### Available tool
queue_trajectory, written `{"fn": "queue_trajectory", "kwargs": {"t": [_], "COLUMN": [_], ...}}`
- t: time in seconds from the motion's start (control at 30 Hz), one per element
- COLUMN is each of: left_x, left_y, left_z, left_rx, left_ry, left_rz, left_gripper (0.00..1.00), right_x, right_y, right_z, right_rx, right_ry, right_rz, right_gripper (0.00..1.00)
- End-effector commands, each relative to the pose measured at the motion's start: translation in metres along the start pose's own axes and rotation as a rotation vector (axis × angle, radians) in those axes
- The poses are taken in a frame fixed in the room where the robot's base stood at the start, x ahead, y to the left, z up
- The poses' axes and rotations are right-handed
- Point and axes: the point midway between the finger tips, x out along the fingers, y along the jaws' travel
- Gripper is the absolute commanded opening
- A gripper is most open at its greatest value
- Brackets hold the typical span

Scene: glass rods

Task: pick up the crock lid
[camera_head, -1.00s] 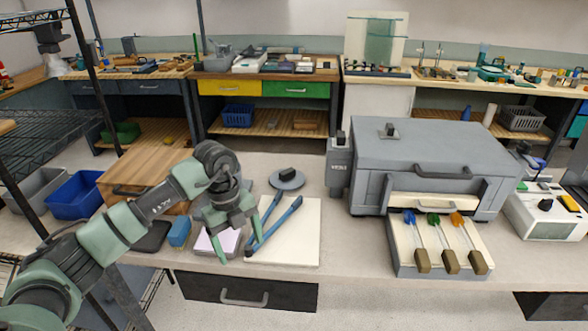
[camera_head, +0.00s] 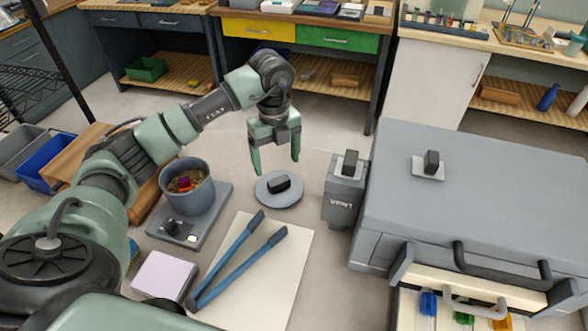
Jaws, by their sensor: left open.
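The crock lid (camera_head: 279,190) is a round grey disc with a dark block handle on top. It lies flat on the bench, between the crock and the vent box. The crock (camera_head: 187,186) is a grey-blue open pot with brownish contents and a red piece inside, standing on a grey scale-like base (camera_head: 205,222). My left gripper (camera_head: 274,166) is open and empty, pointing down just above and behind the lid, its two green fingers apart. Whether the fingertips are level with the handle is hard to tell. My right gripper is not in view.
Blue-handled tongs (camera_head: 238,262) lie on a pale board (camera_head: 262,285) in front of the lid. A grey vent box (camera_head: 344,192) and a large grey furnace-like box (camera_head: 475,200) stand to the right. A pad of pale notes (camera_head: 163,275) lies at front left.

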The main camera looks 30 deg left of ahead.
Motion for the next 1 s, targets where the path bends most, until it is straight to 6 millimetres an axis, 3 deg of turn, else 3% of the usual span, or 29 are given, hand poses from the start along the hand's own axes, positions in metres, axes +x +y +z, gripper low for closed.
{"fn": "queue_trajectory", "kwargs": {"t": [0.3, 0.63, 0.93, 1.0], "left_x": [0.027, 0.072, 0.079, 0.079], "left_y": [0.0, -0.003, -0.003, -0.003], "left_z": [-0.001, 0.0, 0.0, 0.0], "left_rx": [0.0, 0.0, 0.001, 0.0], "left_ry": [0.002, 0.002, 0.0, 0.0], "left_rz": [0.003, 0.002, 0.0, 0.0], "left_gripper": [0.8, 0.8, 0.8, 0.63], "right_x": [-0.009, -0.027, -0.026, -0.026], "right_y": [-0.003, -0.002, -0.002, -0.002], "right_z": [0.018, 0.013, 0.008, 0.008], "right_rx": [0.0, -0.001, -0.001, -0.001], "right_ry": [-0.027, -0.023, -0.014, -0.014], "right_rz": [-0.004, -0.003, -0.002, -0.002], "right_gripper": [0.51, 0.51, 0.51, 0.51]}}
